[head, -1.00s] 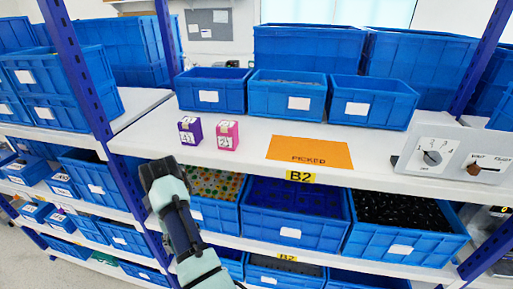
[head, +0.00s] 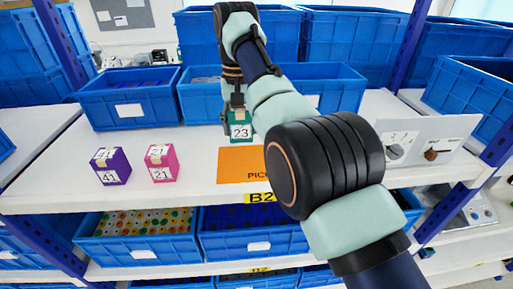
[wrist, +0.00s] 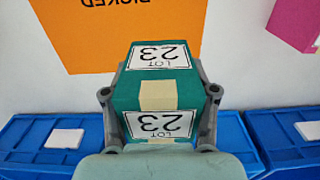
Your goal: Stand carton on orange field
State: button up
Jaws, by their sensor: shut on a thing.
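A teal carton (head: 241,131) labelled 23 is in my gripper (head: 237,106), which is shut on its sides. It also shows in the wrist view (wrist: 152,88), with a finger on either side and a tan tape strip. It appears upright in the head view. The orange field (head: 238,162), marked PICKED, lies flat on the white shelf. The carton is just behind its far edge in the head view, and apart from it in the wrist view (wrist: 125,30). I cannot tell how high the carton is above the shelf. My arm covers the field's right part.
A purple carton (head: 110,166) labelled 41 and a pink carton (head: 160,163) labelled 21 stand left of the field. Blue bins (head: 130,100) line the shelf's back, close behind my gripper. A grey switch panel (head: 430,140) stands at the right.

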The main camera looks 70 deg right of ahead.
aim_at(242, 141)
jog(key=f+b, duration=0.4)
jog(key=shift+s+a+f, duration=0.15)
jog(key=shift+a+f, duration=0.1)
notch_tip(242, 141, down, 4)
jog(key=b, duration=0.4)
jog(key=shift+b, duration=0.3)
jog(key=shift+r, duration=0.2)
jog(key=shift+f, duration=0.2)
jog(key=o, duration=1.2)
jog(key=shift+o, duration=0.2)
jog(key=shift+r, duration=0.1)
notch_tip(242, 141, up, 8)
jog(key=p, duration=0.8)
